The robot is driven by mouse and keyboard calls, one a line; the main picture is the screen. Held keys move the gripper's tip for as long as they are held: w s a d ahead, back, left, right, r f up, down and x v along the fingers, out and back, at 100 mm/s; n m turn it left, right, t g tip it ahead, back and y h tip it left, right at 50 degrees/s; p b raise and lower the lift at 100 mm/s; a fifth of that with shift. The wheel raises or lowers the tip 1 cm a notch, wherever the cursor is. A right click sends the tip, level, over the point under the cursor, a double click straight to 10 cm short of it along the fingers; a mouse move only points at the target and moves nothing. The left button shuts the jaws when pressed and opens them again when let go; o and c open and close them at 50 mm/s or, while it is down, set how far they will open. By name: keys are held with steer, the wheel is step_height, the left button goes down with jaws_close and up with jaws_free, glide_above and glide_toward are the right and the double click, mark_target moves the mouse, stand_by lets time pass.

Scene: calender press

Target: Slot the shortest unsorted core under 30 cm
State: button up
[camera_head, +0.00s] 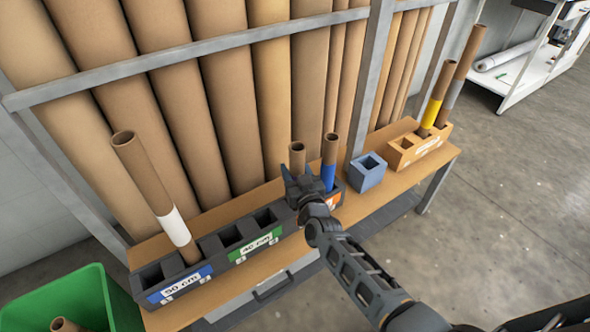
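A dark slotted rack (207,246) stands on the bench with labels reading 50 cm and 40 cm. An orange label (334,200) at its right end is mostly hidden by my arm. A tall white-banded core (150,180) leans in the 50 cm section; the 40 cm sockets look empty. My gripper (297,181) is at the rack's right end. A short plain core (297,156) rises directly behind its fingers; whether they hold it is unclear. A blue-banded core (329,160) stands just right of it. The lower ends of both are hidden.
An orange rack (405,150) at right holds a yellow-banded core (434,100) and a grey-banded core (461,75). A small blue-grey socket block (368,176) stands between the racks. A green bin (110,294) at lower left contains a core (63,325). Large rolls (180,70) stand behind rails.

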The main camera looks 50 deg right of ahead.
steer(key=shift+f+b, duration=0.65)
steer(key=shift+f, duration=0.15)
steer(key=o, duration=1.2)
steer(key=shift+c, duration=0.2)
steer(key=v, duration=0.7)
steer(key=shift+s+a+p, duration=0.2)
steer(key=shift+s+p, duration=0.15)
steer(key=shift+p, duration=0.1)
